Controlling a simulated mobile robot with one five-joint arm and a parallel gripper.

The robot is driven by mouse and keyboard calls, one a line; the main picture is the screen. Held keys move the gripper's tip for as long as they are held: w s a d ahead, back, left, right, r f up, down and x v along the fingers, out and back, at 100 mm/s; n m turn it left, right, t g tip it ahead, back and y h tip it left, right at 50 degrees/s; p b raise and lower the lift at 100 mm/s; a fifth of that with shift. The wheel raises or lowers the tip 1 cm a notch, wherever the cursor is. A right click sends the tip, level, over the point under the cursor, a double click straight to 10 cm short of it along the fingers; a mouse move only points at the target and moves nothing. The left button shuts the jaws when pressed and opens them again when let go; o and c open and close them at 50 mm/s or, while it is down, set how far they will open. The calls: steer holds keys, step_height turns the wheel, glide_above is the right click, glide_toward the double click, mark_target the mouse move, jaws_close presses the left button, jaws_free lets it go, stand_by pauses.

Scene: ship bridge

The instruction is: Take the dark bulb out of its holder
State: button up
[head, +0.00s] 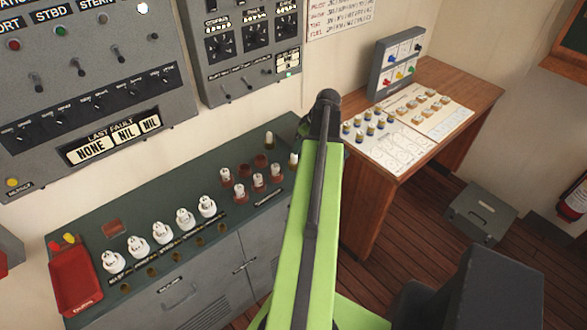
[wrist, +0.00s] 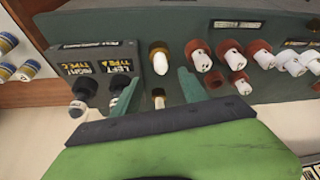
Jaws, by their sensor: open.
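In the wrist view my gripper (wrist: 160,77) is open. A small bulb with a brass-coloured base (wrist: 158,97) shows between its fingers, not visibly touched. A cream bulb (wrist: 160,56) stands just beyond the fingertips. To the left, a dark holder block (wrist: 100,42) labelled LEFT TYPE A and RIGHT TYPE C has two black sockets. One carries a greyish bulb (wrist: 78,108); the other, near my left finger, carries a pale bulb (wrist: 115,97). I cannot tell which bulb is the dark one. In the head view my arm hides the holder block and most of my gripper.
White fuses in red-brown bases (head: 240,190) and larger white plugs (head: 162,232) stand on the green cabinet top (head: 85,222). A red tray (head: 75,285) sits at its left end. A wooden desk (head: 465,82) with small parts stands at right. The wall panel (head: 90,70) rises behind.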

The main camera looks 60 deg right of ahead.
mark_target(294, 160)
steer(key=b+x, duration=0.1)
steer(key=x, duration=0.2)
steer(key=shift+w+f+b, duration=0.1)
steer(key=shift+f+b, duration=0.1)
steer(key=shift+b, duration=0.1)
steer(key=b+x, duration=0.4)
steer(key=x, duration=0.1)
steer(key=shift+w+b, duration=0.2)
steer(key=shift+b, duration=0.15)
steer(key=shift+r, duration=0.1)
jaws_close()
